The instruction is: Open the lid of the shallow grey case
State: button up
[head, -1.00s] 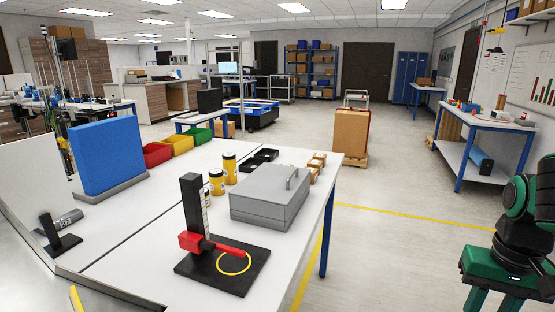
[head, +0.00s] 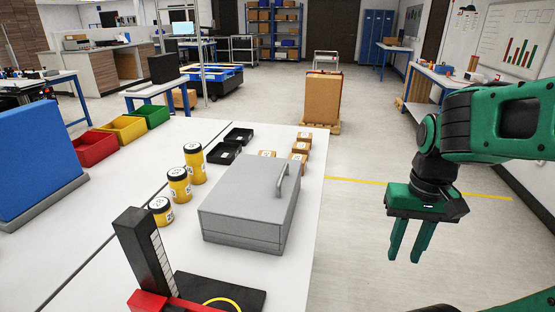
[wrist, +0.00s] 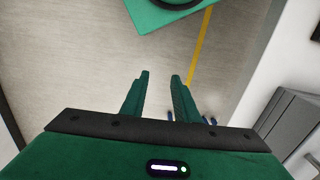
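The shallow grey case (head: 245,222) sits on the white table with its lid closed. A grey handle (head: 282,181) stands up from the lid near its right side. In the wrist view, part of the grey case (wrist: 290,125) shows at the right edge. My gripper (head: 404,256) hangs over the floor to the right of the table, apart from the case, with its fingers pointing down. In the wrist view my gripper's two fingers (wrist: 160,78) stand apart with nothing between them.
Several yellow jars (head: 179,185) stand left of the case. Black trays (head: 224,153) and small cardboard boxes (head: 298,160) lie behind it. A black height gauge (head: 142,255) with a red arm stands in front. The white table's (head: 90,285) right edge runs close beside the case.

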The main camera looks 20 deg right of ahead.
jog(key=shift+w, duration=0.1)
jog(key=t+y, duration=0.1)
jog(key=y, duration=0.1)
send_near(283, 171)
jog(key=x, duration=0.7)
jog(key=shift+a+f, duration=0.1)
jog(key=shift+f, duration=0.15)
grip_shut()
